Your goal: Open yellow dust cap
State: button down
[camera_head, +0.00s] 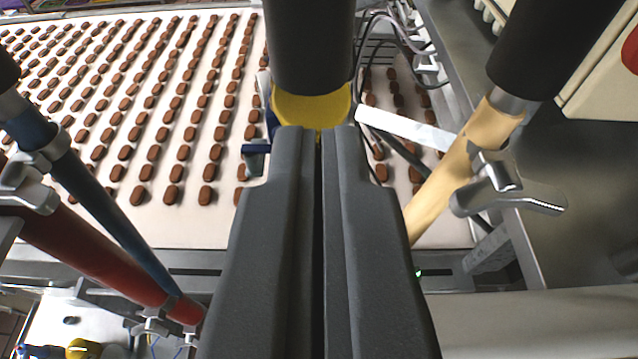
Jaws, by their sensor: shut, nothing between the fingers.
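The yellow dust cap (311,105) is at the upper middle of the head camera view, at the lower end of a thick black cylinder (309,45). My gripper (318,132) reaches up from the bottom of the view. Its two dark grey fingers are shut together with nothing between them. The fingertips overlap the lower edge of the yellow cap in the picture and hide part of it. I cannot tell whether they touch it.
A pale conveyor (60,190) with rows of brown biscuits lies beyond. A blue pipe (85,185) and a red pipe (95,255) are at left. A cream pipe (445,185) with a metal clamp (505,195) is at right, by a white strip (405,128) and cables.

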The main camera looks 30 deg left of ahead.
jog(key=f, duration=0.1)
jog(key=w+f, duration=0.1)
jog(key=f, duration=0.1)
jog(key=shift+w+a+f, duration=0.15)
jog(key=shift+a+f, duration=0.05)
jog(key=shift+a, duration=0.15)
jog(key=shift+f, duration=0.1)
jog(key=shift+w+f+b, duration=0.1)
jog(key=shift+f+b, duration=0.4)
jog(key=shift+b, duration=0.25)
jog(key=shift+r, duration=0.15)
